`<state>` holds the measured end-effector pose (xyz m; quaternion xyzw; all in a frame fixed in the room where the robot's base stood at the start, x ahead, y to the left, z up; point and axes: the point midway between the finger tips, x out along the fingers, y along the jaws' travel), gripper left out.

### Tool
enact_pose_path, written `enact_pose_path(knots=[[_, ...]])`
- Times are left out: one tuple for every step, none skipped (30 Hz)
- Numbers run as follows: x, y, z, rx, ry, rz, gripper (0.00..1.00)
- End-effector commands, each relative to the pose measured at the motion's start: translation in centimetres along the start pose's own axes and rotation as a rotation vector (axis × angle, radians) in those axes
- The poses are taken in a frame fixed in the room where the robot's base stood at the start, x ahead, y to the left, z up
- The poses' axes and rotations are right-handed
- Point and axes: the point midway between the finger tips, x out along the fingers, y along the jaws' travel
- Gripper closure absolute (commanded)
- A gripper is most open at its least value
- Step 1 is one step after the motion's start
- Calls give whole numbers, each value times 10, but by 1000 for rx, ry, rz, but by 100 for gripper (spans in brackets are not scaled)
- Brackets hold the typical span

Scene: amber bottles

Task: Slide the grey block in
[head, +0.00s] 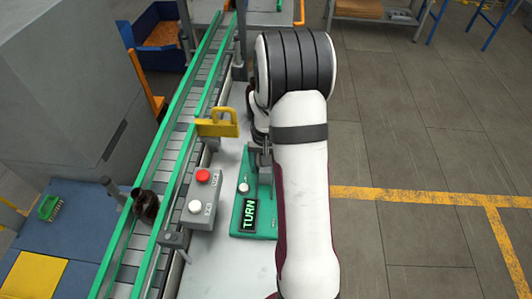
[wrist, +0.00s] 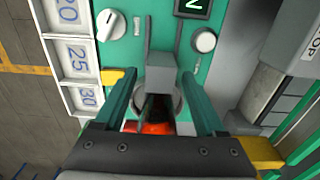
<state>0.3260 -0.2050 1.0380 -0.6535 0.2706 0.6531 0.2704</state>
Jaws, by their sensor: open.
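In the wrist view, a grey block (wrist: 160,73) sits on the green panel (wrist: 185,58), between the two green fingers of my gripper (wrist: 159,82). The fingers stand apart, one on each side of the block, with visible gaps. Below the block in the picture is a dark opening with a rounded grey rim, and an orange-red thing (wrist: 148,127) shows there, partly hidden by my gripper. In the head view, the green panel (head: 243,222) has a display reading TURN (head: 249,214). My arm hides the block and most of my gripper there.
The panel carries a white knob (wrist: 205,41), a dial (wrist: 110,25) and a numbered scale (wrist: 75,55) with a yellow pointer (wrist: 112,77). In the head view, a button box (head: 203,200) and yellow bracket (head: 217,122) stand left. An amber bottle (head: 145,205) is on the conveyor (head: 178,150).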

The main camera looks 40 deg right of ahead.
Motion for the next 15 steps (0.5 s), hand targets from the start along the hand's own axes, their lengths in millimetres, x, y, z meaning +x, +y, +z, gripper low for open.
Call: enact_pose_path(knots=[[-8, 0, -1, 0, 5, -1, 28], [-15, 0, -1, 0, 5, -2, 28], [-25, 0, -1, 0, 6, -2, 28], [-33, 0, -2, 0, 7, -1, 28], [-42, 0, -2, 0, 8, -2, 28], [-54, 0, -1, 0, 8, -2, 28], [-62, 0, -1, 0, 8, -2, 28], [-72, 0, -2, 0, 9, -2, 28], [-85, 0, -2, 0, 9, -2, 28], [-94, 0, -1, 0, 8, -1, 28], [-102, 0, -1, 0, 9, -2, 28], [-112, 0, -1, 0, 7, -2, 28], [-120, 0, -1, 0, 7, -1, 28], [-126, 0, -1, 0, 6, -1, 28], [-133, 0, -1, 0, 5, -2, 28]])
